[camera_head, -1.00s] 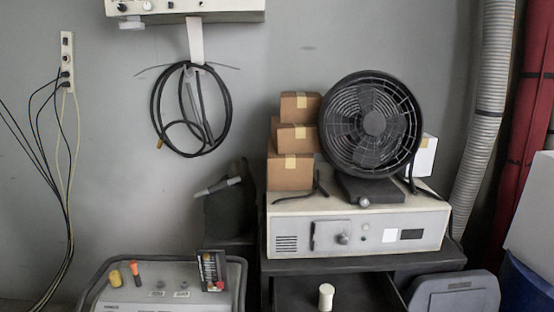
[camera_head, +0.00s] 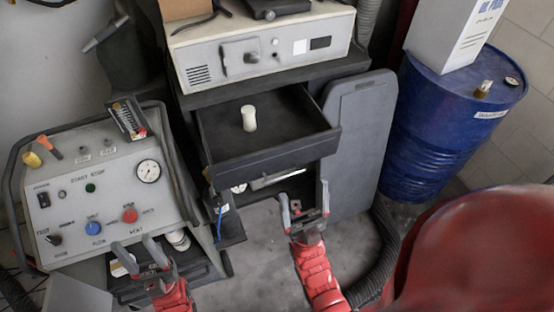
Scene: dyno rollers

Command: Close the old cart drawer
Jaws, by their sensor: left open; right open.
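The old cart (camera_head: 270,82) is dark grey, with a beige instrument box on its top. Its upper drawer (camera_head: 272,156) is pulled open towards me, and a small white cylinder (camera_head: 249,118) stands inside. My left gripper (camera_head: 140,258) is open and empty, low in front of the control console at the left.
The grey console (camera_head: 110,190) with knobs and a gauge stands left of the cart. A dark grey panel (camera_head: 360,140) leans right of the drawer. A blue drum (camera_head: 440,120) stands further right. A large red shape fills the lower right.

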